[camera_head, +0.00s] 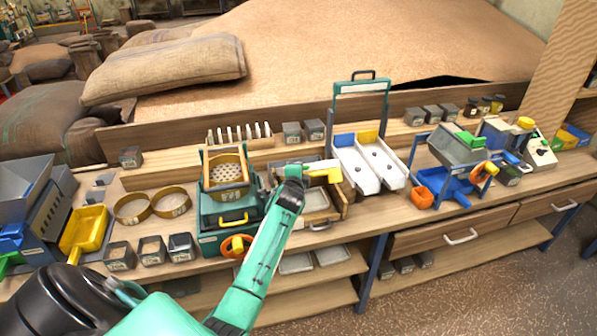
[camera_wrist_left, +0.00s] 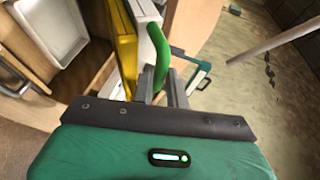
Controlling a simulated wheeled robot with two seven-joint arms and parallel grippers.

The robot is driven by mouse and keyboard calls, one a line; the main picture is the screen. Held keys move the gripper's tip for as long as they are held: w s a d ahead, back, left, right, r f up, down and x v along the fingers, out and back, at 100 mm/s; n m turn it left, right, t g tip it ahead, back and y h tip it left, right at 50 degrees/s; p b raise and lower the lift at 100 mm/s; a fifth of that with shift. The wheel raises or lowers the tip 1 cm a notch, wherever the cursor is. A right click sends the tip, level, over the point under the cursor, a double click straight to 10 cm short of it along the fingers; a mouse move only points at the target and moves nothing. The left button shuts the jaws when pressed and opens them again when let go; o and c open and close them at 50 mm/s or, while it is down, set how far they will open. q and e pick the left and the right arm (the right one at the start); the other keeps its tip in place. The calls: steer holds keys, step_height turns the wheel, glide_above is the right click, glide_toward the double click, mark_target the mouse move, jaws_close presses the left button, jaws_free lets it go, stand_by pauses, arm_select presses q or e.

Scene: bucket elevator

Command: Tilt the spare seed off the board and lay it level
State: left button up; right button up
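My left gripper (camera_head: 303,170) reaches in from the lower left, above a wooden box on the bench. In the left wrist view its grey fingers (camera_wrist_left: 164,88) are around a green handle (camera_wrist_left: 160,55). A yellow and white board (camera_head: 326,170) extends to the right of the gripper; in the left wrist view its yellow side (camera_wrist_left: 126,45) stands steeply beside the handle. I take this to be the board. I cannot make out seed on it. My right gripper is in neither view.
Below the board is a wooden box with a pale tray (camera_head: 315,201). A teal sieve machine (camera_head: 228,208) stands close on the left. A white two-lane chute (camera_head: 367,165) stands on the right. Several small bins line the bench; a grain heap (camera_head: 370,50) lies behind.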

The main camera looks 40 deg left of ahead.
arm_select(q)
steer(key=shift+o, duration=0.6)
steer(key=shift+w+a+r, duration=0.25)
steer(key=shift+r, duration=0.3)
steer(key=shift+f, duration=0.1)
steer(key=b+v, duration=0.3)
steer(key=v, duration=1.1)
steer(key=shift+f+b, duration=0.3)
steer(key=shift+f, duration=0.05)
steer(key=shift+d+f, duration=0.1)
